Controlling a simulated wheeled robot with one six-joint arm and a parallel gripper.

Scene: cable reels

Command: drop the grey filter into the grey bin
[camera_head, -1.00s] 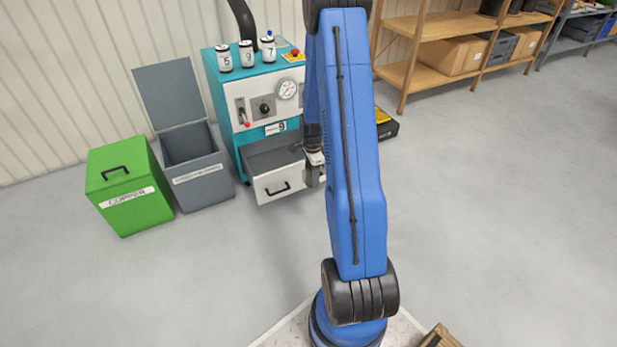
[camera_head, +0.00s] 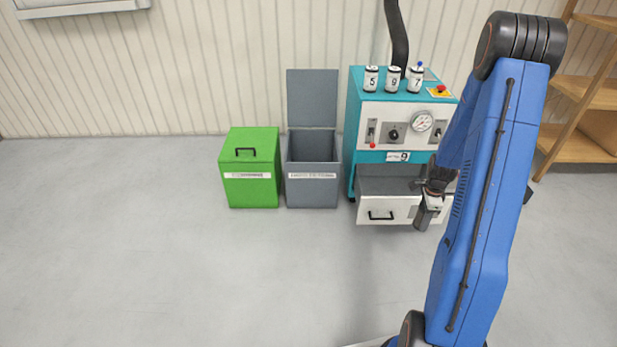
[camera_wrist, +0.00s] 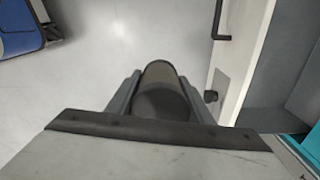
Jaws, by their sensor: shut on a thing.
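The grey filter (camera_head: 423,217) is a dark grey cylinder held in my gripper (camera_head: 431,202). In the wrist view the filter (camera_wrist: 160,75) sits between the two fingers of my gripper (camera_wrist: 160,95), which is shut on it. My gripper hangs at the right front end of the machine's pulled-out drawer, well to the right of the bin. The grey bin (camera_head: 312,194) stands on the floor near the wall, left of the machine. Its lid (camera_head: 312,98) is raised and its top is open. Its floor inside is not clearly visible.
A green bin (camera_head: 250,190) with a closed lid stands left of the grey bin. The teal machine (camera_head: 352,120), with numbered canisters on top, stands to its right. Its drawer (camera_head: 375,213) juts out. The floor in front of the bins is clear.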

